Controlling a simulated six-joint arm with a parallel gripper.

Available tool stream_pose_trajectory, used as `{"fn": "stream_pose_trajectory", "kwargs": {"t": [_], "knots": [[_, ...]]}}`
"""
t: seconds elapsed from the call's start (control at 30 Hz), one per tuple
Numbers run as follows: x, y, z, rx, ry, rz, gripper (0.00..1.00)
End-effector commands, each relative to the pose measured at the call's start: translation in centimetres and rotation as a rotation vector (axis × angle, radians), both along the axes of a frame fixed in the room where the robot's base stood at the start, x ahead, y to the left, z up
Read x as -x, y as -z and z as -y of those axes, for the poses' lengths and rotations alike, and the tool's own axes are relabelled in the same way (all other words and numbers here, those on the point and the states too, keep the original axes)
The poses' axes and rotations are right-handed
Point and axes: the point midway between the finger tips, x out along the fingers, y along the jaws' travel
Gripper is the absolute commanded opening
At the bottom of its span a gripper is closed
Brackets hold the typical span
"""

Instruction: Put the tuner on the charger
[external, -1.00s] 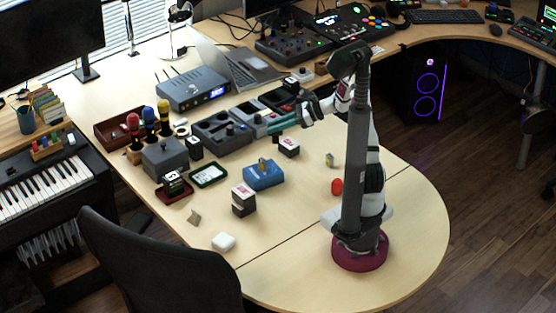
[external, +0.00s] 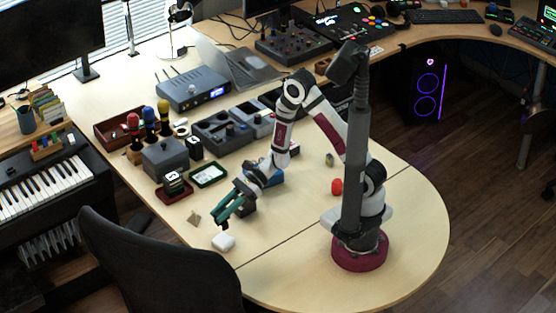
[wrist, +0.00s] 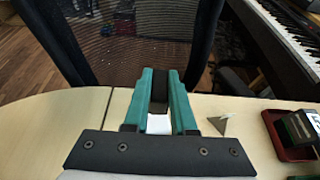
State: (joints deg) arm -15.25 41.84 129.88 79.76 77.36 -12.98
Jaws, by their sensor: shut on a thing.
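My gripper (external: 226,211) is low over the near left of the table, its green fingers pointing toward the chair. It also shows in the wrist view (wrist: 160,90), shut on a small dark block (wrist: 160,84) at the fingertips, which I take to be the tuner. The fingers hide most of it in the external view. A white rounded block (external: 223,242) lies on the table just beyond the fingertips; part of it shows between the fingers in the wrist view (wrist: 158,124). I cannot tell for sure which thing is the charger.
A dark red tray (external: 161,196) holding black items and a green-rimmed tray (external: 208,175) stand left of my gripper. A small grey-tan wedge (external: 194,218) lies nearby.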

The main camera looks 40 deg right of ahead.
Motion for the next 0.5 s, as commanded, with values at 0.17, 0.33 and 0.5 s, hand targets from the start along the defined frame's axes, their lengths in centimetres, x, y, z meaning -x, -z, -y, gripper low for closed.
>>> {"fn": "stream_pose_trajectory", "kwargs": {"t": [0.17,0.33,0.5], "knots": [[0.2,3.1,-0.6,0.001,0.002,-0.006,0.0],[0.1,4.4,-0.5,0.0,0.002,0.001,0.0],[0.1,4.4,-0.5,0.0,0.002,0.001,0.0]]}}
